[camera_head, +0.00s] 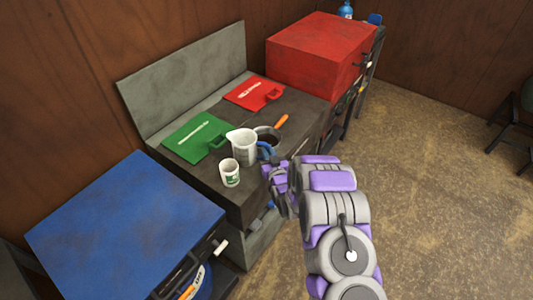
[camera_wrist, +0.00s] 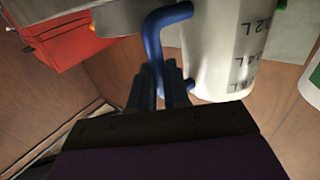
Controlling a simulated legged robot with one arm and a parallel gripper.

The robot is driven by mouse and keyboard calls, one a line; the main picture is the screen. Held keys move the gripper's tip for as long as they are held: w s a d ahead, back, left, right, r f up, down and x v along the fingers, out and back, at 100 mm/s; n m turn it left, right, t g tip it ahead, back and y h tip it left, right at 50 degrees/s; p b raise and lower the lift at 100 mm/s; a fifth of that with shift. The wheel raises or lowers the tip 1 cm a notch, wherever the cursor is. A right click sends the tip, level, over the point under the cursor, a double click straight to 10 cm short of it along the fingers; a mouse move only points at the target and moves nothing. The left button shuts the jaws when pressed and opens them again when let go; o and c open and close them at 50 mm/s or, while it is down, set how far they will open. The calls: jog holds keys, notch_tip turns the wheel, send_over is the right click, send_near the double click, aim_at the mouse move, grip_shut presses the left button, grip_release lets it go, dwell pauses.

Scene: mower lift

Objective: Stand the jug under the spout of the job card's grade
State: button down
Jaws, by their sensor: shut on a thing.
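The white jug (camera_head: 242,148) with dark litre marks is upright over the front of the dark bench; whether it touches the bench I cannot tell. A green can-like panel (camera_head: 197,136) and a red one (camera_head: 252,94), each with a pale stripe and a loop, lie on the bench behind. I cannot make out a spout or job card.
A white cup with a green label (camera_head: 229,174) stands close left of the jug. A dark round vessel (camera_head: 268,132) and an orange handle (camera_head: 282,121) are behind it. A blue cabinet (camera_head: 125,225) is at left, a red chest (camera_head: 318,50) at right.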

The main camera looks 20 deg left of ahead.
jog(key=shift+d+r, duration=0.2)
jog(key=shift+d, duration=0.2)
jog(key=shift+a+f, duration=0.1)
jog(key=c, duration=1.6)
grip_release()
jog(key=shift+a+f, duration=0.15)
jog(key=o, duration=0.5)
jog(key=shift+a+f, duration=0.15)
jog(key=shift+a, duration=0.45)
jog(key=shift+d+r, duration=0.35)
jog(key=shift+d, duration=0.3)
jog(key=p+v, duration=0.2)
jog(key=v, duration=0.9)
jog(key=shift+s, duration=0.45)
jog(key=shift+a+f, duration=0.15)
